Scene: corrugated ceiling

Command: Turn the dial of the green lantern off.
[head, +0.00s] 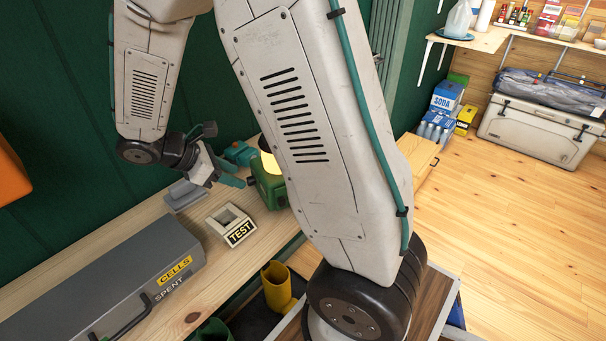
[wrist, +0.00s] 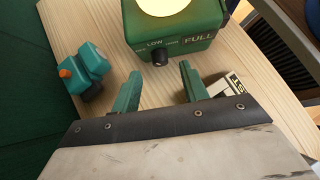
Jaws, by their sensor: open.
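The green lantern (wrist: 176,38) stands on the wooden bench, its round top glowing pale yellow. Its front has a black dial (wrist: 160,57) between the printed words LOW and FULL; another marking at the left is too small to read. In the head view the lantern (head: 268,188) is partly hidden behind my arm, with its glow at the top. My gripper (wrist: 158,88) is open and empty, its two green fingers pointing toward the lantern's front. The dial appears beyond and between the fingertips, apart from them. The gripper also shows in the head view (head: 234,172), left of the lantern.
A teal device with an orange button (wrist: 84,68) lies left of the lantern. A pale TEST box (head: 231,224) is on the bench near my gripper. A grey CELLS SPENT case (head: 120,290) fills the bench's near left. A green wall (head: 60,110) runs behind the bench.

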